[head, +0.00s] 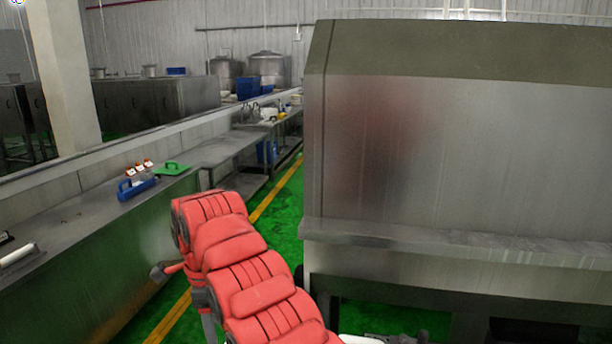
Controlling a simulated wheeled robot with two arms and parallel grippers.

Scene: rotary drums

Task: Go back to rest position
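A red padded, jointed arm rises from the bottom middle of the head view and bends at the upper left; I take it as mine. A small dark grey end on a reddish stem shows to its left, beside the green-tinted counter front, and I cannot tell what part it is. No gripper fingers can be made out, neither left nor right. White and dark parts show at the bottom edge right of the arm, cut off by the frame.
A large steel machine (440,165) fills the right side, close to the arm. A steel counter (85,220) runs along the left, with a blue-handled item (137,188), a green item (172,169) and small orange-and-white items (139,168). Green floor (287,212) with yellow lines lies between them.

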